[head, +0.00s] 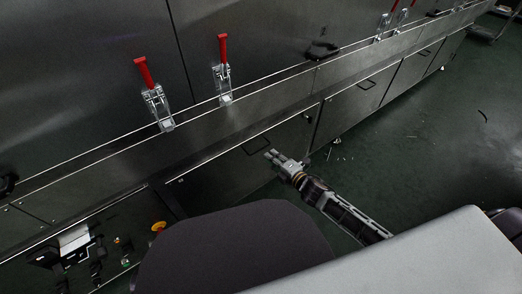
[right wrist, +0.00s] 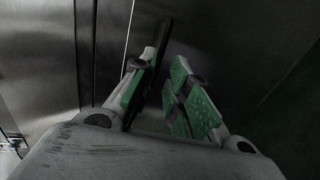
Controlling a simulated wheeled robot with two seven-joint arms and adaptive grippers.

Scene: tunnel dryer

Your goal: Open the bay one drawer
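The steel drawer front (head: 215,178) in the lower row of the dryer carries a dark bar handle (head: 257,146); the front looks closed. I cannot read a bay label on it. My right gripper (head: 272,156) is at the right end of this handle, in front of the panel. In the right wrist view, its green-padded fingers (right wrist: 160,92) stand apart, and the dark handle (right wrist: 162,42) runs close to the left finger, toward the gap. I cannot tell whether they touch. My left gripper is not in view.
Red-handled toggle clamps (head: 222,70) line the upper panels, with a black handle (head: 322,50) further along. More drawer fronts (head: 365,90) continue to the right. An uncovered compartment with electrical parts (head: 118,243) is at lower left.

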